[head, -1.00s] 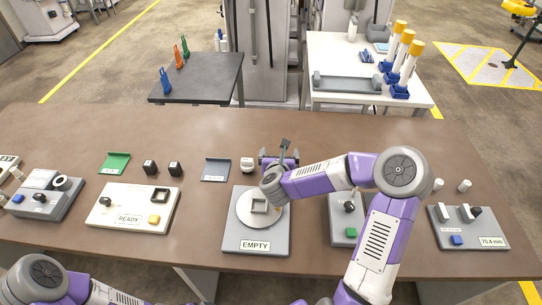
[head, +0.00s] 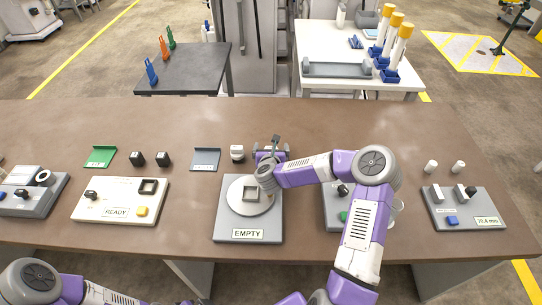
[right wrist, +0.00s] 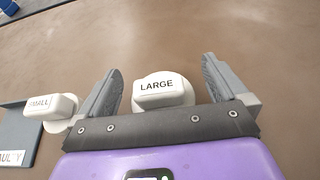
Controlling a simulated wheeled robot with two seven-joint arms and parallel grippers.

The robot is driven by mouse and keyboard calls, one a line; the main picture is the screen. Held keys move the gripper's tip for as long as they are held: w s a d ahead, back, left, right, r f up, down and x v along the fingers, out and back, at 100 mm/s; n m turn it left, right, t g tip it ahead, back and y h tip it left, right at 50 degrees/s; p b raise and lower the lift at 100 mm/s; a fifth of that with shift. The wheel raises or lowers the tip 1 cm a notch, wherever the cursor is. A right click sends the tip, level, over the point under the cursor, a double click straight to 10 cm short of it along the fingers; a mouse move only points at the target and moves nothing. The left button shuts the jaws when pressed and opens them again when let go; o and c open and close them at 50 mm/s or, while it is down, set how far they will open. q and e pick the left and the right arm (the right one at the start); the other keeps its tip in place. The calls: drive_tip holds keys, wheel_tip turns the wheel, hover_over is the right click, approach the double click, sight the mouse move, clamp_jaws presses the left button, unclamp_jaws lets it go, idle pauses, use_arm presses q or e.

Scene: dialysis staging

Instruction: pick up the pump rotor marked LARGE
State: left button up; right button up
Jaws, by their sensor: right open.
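The white pump rotor marked LARGE (right wrist: 157,90) stands on the brown table in the right wrist view, its label facing me. My right gripper (right wrist: 163,72) is open, with one grey finger on each side of it; I see gaps between the rotor and both fingers. In the head view my right gripper (head: 270,149) is over the middle of the table and hides most or all of this rotor. A second white rotor, marked SMALL (right wrist: 40,105), stands to the left, outside the left finger; it also shows in the head view (head: 237,153). My left gripper is out of view.
A blue-grey tray (head: 206,159) lies left of the SMALL rotor. The grey EMPTY station (head: 232,225) is in front of my right gripper, and the white READY station (head: 92,207) is further left. The table behind the rotors is clear.

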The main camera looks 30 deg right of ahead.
drive_tip(key=shift+w+d+f, duration=0.2)
drive_tip(key=shift+w, duration=0.15)
